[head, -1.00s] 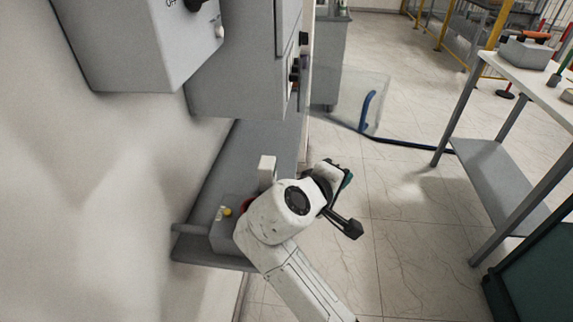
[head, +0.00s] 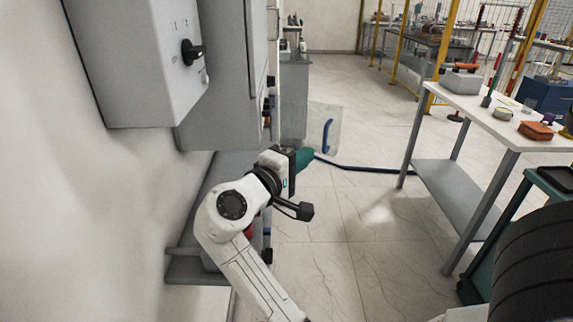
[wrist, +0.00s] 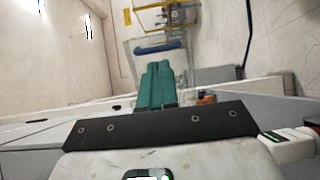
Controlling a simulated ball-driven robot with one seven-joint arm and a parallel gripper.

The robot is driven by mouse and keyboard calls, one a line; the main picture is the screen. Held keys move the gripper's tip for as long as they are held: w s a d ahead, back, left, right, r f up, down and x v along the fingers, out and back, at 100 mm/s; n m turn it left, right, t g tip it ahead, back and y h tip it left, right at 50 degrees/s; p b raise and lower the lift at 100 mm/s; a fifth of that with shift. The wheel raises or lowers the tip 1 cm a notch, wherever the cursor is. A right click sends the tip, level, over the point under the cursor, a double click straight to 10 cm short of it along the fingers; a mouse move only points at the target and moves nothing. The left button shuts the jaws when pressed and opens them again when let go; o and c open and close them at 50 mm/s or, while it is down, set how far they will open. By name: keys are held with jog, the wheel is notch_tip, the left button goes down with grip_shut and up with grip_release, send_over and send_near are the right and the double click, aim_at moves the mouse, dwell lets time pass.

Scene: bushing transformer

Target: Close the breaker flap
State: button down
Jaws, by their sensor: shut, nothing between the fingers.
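A clear flap (head: 317,118) with a blue handle (head: 327,136) stands out to the right of the grey cabinets in the head view, swung open over the floor. In the wrist view the clear flap (wrist: 132,58) and its blue handle (wrist: 160,48) lie beyond my fingertips. My gripper (head: 308,156) has teal fingers and reaches toward the flap, below and left of the handle in the head view. The teal fingers (wrist: 158,65) are together and empty in the wrist view. I cannot tell the exact gap between fingertips and flap; no contact shows.
Grey wall cabinets (head: 210,110) and a box with a black rotary switch (head: 192,52) stand left of my arm. A white-topped table (head: 480,112) with tools stands at right. Floor between them is clear, apart from a dark blue line (head: 365,169). Yellow fencing (head: 436,60) stands behind.

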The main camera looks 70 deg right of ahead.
jog(key=shift+p+x, duration=0.4)
jog(key=shift+x, duration=2.15)
